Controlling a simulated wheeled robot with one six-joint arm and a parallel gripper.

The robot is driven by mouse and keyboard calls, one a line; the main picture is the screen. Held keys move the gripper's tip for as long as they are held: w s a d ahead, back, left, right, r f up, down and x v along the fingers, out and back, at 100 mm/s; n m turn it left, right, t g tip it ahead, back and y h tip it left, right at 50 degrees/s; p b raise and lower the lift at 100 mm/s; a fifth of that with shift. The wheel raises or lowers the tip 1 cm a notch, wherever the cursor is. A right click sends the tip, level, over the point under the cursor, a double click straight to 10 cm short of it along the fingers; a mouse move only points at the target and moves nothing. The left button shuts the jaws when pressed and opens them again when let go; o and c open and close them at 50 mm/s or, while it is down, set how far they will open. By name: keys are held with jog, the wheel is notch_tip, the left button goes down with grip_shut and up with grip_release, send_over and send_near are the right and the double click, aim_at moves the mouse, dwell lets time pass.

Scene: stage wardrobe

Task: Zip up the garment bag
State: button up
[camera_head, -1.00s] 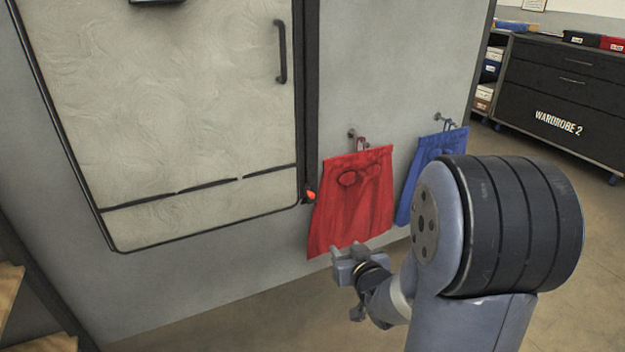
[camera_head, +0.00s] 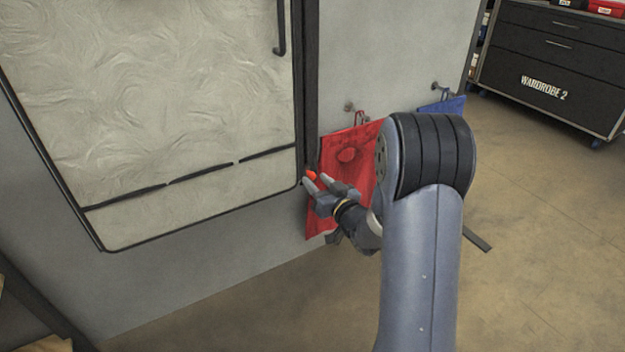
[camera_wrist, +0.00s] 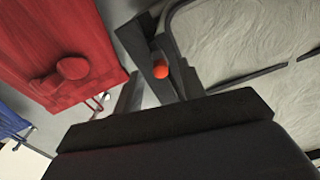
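The pale, crinkled garment bag (camera_head: 190,90) hangs flat against a grey panel, with dark piping round its edge. A dark vertical strip (camera_head: 311,80) runs along its right side. A small orange-red pull (camera_head: 312,175) is at the strip's lower end; it also shows in the wrist view (camera_wrist: 160,71). My gripper (camera_head: 314,180) is open, its fingertips close to the pull. In the wrist view the pull appears between the spread fingers, beyond a dark bracket-like part. I cannot tell whether a finger touches it.
A red cloth garment (camera_head: 340,160) hangs on a hook just right of the pull, partly behind my arm. A blue garment (camera_head: 440,106) hangs farther right. A dark cabinet marked WARDROBE 2 (camera_head: 555,60) stands at the back right.

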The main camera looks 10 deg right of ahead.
aim_at(314, 178)
jog(key=shift+b+x, duration=0.3)
jog(key=shift+x, duration=1.35)
grip_shut()
